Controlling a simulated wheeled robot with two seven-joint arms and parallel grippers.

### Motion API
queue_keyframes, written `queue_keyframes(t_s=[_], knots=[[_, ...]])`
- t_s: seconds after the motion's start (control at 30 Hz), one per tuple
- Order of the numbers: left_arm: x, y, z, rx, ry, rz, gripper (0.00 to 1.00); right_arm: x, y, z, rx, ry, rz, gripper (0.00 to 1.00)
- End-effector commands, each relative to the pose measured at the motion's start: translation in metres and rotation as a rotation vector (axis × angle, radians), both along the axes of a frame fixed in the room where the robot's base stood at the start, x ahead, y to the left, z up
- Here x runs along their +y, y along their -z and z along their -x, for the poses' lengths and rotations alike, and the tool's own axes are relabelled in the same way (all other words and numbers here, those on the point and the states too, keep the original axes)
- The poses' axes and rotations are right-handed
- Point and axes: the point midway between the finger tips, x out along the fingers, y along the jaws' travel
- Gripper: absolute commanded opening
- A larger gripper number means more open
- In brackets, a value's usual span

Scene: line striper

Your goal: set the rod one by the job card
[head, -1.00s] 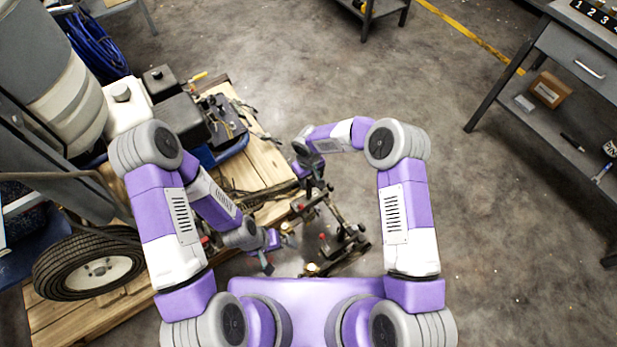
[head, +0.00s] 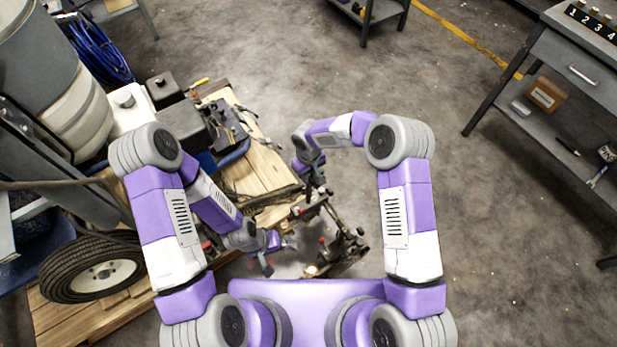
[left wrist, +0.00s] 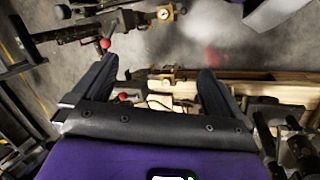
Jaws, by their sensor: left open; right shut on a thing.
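The line striper's dark bar assembly (head: 345,255), with small red knobs and a brass-coloured round part (head: 312,271), stands low in front of my body. My right gripper (head: 319,187) is shut at the upper end of this assembly; what exactly it holds is too small to tell. My left gripper (head: 279,254) is open, left of the assembly. In the left wrist view, its two dark fingers (left wrist: 157,66) are spread with nothing held between them. A red knob (left wrist: 105,43) shows beside the left finger, and a round dial (left wrist: 164,14) lies farther off. No job card is readable.
A wooden pallet (head: 262,165) carrying machine parts fills the left, with a tyre (head: 100,268) and a large pale tank (head: 75,115). A grey bench (head: 560,60) with a numbered strip (head: 590,22) stands at right. The concrete floor between is clear.

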Motion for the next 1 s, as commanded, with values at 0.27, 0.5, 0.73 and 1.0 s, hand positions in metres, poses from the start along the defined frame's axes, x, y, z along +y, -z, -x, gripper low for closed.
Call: queue_keyframes(t_s=[0.27, 0.5, 0.73, 1.0], knots=[[0.0, 0.0, 0.0, 0.0, 0.0, 0.0, 1.0, 0.002, -0.006, -0.004, -0.012, 0.001, -0.008, 0.0], [0.0, 0.0, 0.0, 0.0, 0.0, 0.0, 1.0, 0.002, -0.004, -0.003, -0.008, 0.0, -0.006, 0.43], [0.0, -0.001, 0.0, 0.001, 0.0, 0.0, 1.0, 0.001, -0.004, -0.002, -0.006, 0.001, -0.004, 0.43], [0.0, -0.013, 0.0, 0.0, 0.0, 0.0, 1.0, 0.001, -0.043, -0.002, -0.009, 0.0, -0.005, 0.43]])
